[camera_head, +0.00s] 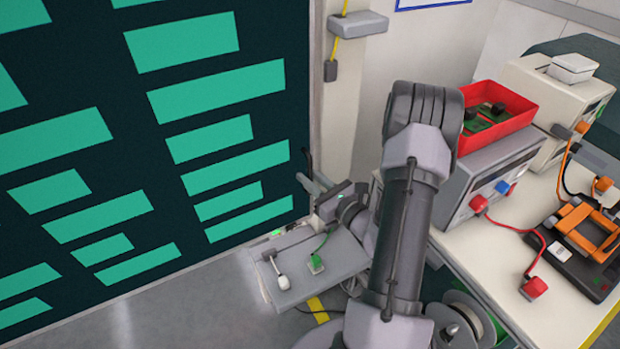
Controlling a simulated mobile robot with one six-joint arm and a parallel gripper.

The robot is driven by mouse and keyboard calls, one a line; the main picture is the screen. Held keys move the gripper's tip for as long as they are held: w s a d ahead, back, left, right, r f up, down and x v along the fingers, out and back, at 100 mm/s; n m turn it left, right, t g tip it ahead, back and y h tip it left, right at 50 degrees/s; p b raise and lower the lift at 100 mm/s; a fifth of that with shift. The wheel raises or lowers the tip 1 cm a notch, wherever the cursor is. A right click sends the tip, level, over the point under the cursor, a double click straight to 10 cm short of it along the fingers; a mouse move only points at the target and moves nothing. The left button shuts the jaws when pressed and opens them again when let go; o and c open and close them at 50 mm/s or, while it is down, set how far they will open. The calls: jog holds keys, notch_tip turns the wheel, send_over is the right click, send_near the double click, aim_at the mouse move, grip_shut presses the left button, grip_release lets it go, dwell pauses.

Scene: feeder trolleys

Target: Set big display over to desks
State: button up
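The big display (130,190) is a large dark panel with green bars that fills the left of the view, its right edge in a pale frame. My arm rises in the middle and hides part of the scene. My gripper (322,190) is at the lower right edge of the display, partly hidden behind my arm. I cannot tell whether its fingers touch the display or are open or shut. A desk (510,220) with a white top stands at the right.
The desk holds a grey instrument (478,185), a red bin (515,112) with circuit boards, a beige device (545,95) and an orange-and-black tool (580,240). A small grey shelf (318,270) stands below my gripper. Grey floor (190,310) is clear at lower left.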

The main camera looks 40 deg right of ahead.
grip_shut()
dwell(1.4)
